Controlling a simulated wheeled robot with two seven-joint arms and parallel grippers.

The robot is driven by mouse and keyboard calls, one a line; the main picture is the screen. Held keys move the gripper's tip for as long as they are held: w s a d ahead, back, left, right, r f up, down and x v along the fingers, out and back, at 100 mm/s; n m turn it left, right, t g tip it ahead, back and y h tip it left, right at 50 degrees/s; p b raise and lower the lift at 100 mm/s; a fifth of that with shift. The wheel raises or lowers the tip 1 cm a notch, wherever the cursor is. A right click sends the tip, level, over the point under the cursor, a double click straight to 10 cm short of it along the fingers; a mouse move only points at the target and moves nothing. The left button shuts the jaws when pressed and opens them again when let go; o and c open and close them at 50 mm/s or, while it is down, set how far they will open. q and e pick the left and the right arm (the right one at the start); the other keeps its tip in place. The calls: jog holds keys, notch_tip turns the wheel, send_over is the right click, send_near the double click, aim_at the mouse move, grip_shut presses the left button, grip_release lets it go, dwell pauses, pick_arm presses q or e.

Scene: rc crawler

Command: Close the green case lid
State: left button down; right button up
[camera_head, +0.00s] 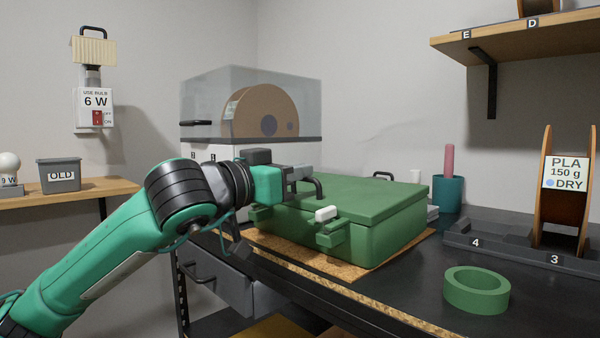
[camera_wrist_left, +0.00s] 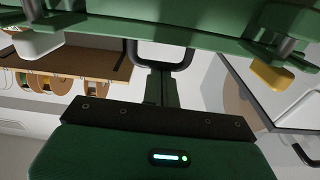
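The green case (camera_head: 385,240) stands on a cork-like mat on the dark bench. Its lid (camera_head: 365,195) lies flat over the body and looks down; I cannot tell if a thin gap remains. A dark loop handle (camera_head: 319,187) is at its front and shows in the left wrist view (camera_wrist_left: 190,58). A white-tipped latch (camera_head: 326,214) sticks out in front; the left wrist view also shows a yellow-tipped one (camera_wrist_left: 271,78). My left gripper (camera_head: 304,174) is at the handle, its fingers (camera_wrist_left: 161,76) close together and seemingly around the handle's bar. My right gripper is not in view.
A green ring (camera_head: 476,290) lies on the bench at the right, near a spool in a dark holder (camera_head: 490,243). A teal cup (camera_head: 447,194) stands behind the case. A clear-topped box (camera_head: 250,105) with a spool stands behind my left arm.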

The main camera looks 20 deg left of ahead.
pick_arm(q)
jog(key=p+v, duration=0.1)
jog(key=v, duration=1.2)
jog(key=shift+a+f, duration=0.15)
jog(key=shift+f, duration=0.05)
